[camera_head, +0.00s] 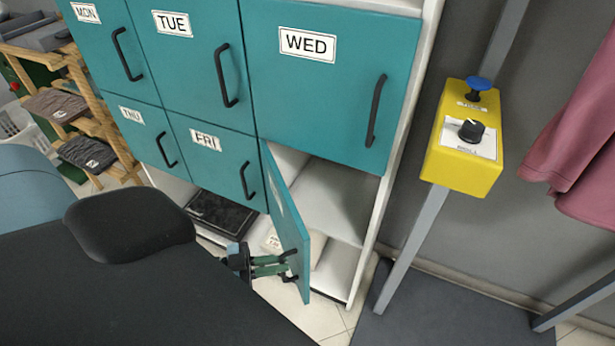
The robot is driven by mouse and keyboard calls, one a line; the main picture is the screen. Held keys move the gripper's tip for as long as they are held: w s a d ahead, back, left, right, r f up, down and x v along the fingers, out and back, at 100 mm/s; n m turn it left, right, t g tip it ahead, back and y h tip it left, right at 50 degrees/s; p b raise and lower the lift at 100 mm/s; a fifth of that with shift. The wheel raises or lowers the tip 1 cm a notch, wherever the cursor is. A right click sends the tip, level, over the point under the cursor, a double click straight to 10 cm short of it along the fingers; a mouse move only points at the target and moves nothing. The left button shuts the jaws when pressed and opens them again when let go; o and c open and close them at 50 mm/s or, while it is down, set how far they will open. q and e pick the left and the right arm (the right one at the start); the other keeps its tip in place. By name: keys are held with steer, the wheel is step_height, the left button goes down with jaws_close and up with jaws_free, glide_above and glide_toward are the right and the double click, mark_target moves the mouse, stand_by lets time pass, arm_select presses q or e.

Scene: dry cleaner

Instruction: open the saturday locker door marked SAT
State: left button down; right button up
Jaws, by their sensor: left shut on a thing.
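The teal SAT door (285,215) is in the bottom right place of the locker block, below WED and right of FRI. It stands swung well open, hinged on its left side, and I see it nearly edge-on; its label is too slanted to read. The opened compartment (335,195) shows white inside, with a pale folded thing (317,249) low behind the door. My left gripper (287,264) is at the door's outer edge, shut on its black handle (289,276). My right gripper is not in view.
The MON, TUE, WED (330,85), THU and FRI (212,160) doors are shut. A yellow control box (463,140) with a blue button stands on a post at right. Pink cloth (580,150) hangs beside it. A wooden rack (75,100) stands at left.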

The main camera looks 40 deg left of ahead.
arm_select(q)
steer(key=s+a+m+g+h+b, duration=0.2)
steer(key=s+a+g, duration=0.1)
steer(key=a, duration=0.4)
steer(key=s+a+m+g+h+b, duration=0.3)
steer(key=s+a+g, duration=0.1)
steer(key=a, duration=0.4)
steer(key=shift+s+m, duration=0.3)
steer(key=shift+s, duration=0.5)
steer(key=c, duration=1.5)
jaws_free()
steer(key=shift+w, duration=0.1)
steer(key=b+v, duration=0.2)
steer(key=v, duration=0.6)
